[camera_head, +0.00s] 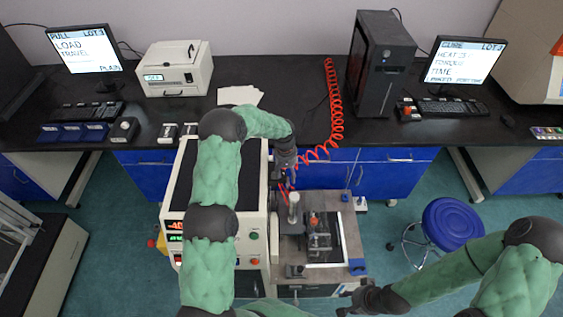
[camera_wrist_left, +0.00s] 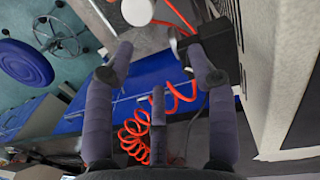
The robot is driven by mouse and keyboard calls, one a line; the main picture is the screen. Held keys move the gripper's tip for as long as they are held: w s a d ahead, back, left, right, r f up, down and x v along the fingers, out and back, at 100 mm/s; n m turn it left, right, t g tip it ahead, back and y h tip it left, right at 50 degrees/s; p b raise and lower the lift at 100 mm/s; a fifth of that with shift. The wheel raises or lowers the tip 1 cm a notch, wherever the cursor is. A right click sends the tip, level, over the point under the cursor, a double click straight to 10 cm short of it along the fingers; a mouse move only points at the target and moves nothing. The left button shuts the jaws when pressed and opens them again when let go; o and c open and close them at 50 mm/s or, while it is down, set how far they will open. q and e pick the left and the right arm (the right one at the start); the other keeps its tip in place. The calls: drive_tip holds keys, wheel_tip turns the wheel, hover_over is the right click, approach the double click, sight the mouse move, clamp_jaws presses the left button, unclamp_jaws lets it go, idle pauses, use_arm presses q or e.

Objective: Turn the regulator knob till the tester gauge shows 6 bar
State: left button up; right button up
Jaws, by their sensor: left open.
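My left gripper (camera_head: 284,178) reaches down behind the tester, by the end of the red coiled hose. In the left wrist view it (camera_wrist_left: 158,62) is open, with nothing between its spread fingers. A dark block (camera_wrist_left: 217,38) with a small grey end lies just beyond the right fingertip; it may be the regulator, but I cannot make out its knob. A white round top (camera_wrist_left: 137,11) shows beyond the left fingertip. The white upright cylinder (camera_head: 294,210) stands at the machine. No gauge reading is legible. My right gripper (camera_head: 347,302) is low, at the tester's front right.
The tester cabinet (camera_head: 173,220) has lit displays and buttons. The red coiled hose (camera_head: 335,110) hangs from the black bench (camera_head: 290,100), which bears a computer tower (camera_head: 380,60), monitors and a white instrument (camera_head: 175,68). A blue stool (camera_head: 450,222) stands on the right floor.

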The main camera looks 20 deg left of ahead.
sight(282, 171)
use_arm(q)
drive_tip(key=w+a+r+n+y, duration=0.1)
drive_tip(key=w+a+r, duration=0.25)
drive_tip(key=r, duration=0.25)
drive_tip(key=f, duration=1)
drive_tip(key=shift+s+a+f, duration=0.2)
drive_tip(key=shift+a+f, duration=0.05)
drive_tip(key=shift+a, duration=0.05)
clamp_jaws()
